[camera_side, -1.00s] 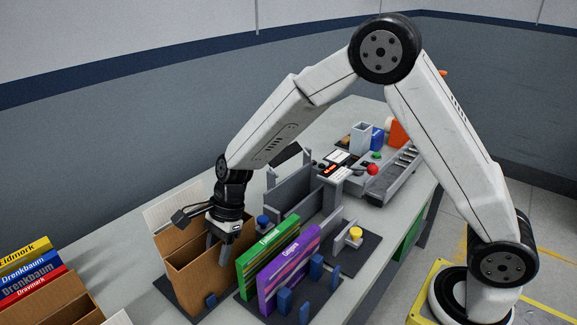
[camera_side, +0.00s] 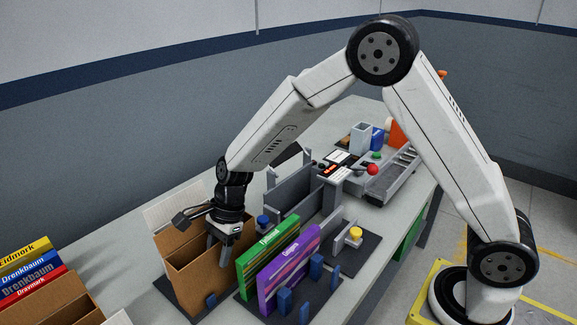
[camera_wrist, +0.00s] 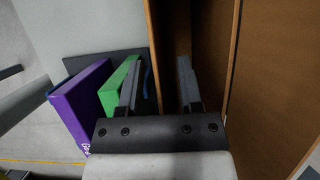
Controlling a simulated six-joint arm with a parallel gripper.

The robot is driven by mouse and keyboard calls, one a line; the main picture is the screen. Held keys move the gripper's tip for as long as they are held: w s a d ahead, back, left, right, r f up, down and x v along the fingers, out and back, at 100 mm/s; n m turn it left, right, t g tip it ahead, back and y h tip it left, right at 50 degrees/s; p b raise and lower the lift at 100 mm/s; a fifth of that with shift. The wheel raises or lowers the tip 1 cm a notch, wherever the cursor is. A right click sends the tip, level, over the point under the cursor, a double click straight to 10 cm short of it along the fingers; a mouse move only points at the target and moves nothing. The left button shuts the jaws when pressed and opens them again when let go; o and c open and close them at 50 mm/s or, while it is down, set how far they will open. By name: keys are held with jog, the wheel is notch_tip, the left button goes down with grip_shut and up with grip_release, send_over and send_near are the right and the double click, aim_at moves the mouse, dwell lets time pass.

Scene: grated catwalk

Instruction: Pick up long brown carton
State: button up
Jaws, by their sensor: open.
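The long brown carton (camera_side: 186,262) stands open-topped on a dark mat at the table's left part. It fills the right side of the wrist view (camera_wrist: 275,85). My gripper (camera_side: 221,252) points down at the carton's right-hand rim. In the wrist view my gripper (camera_wrist: 158,88) has its two fingers apart. One finger is outside the carton's wall, the other over the inside, with the wall's edge between them. The finger inside is hidden in the side view. Whether either finger touches the wall I cannot tell.
A green box (camera_side: 266,243) and a purple box (camera_side: 289,268) stand upright just right of the carton, near the outer finger. Blue posts (camera_side: 284,300) stand before them. Grey upright plates (camera_side: 290,192) stand behind. Another brown carton (camera_side: 52,303) with coloured boxes is at lower left.

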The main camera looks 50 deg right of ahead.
jog(key=shift+c, duration=0.2)
grip_shut()
dwell(1.2)
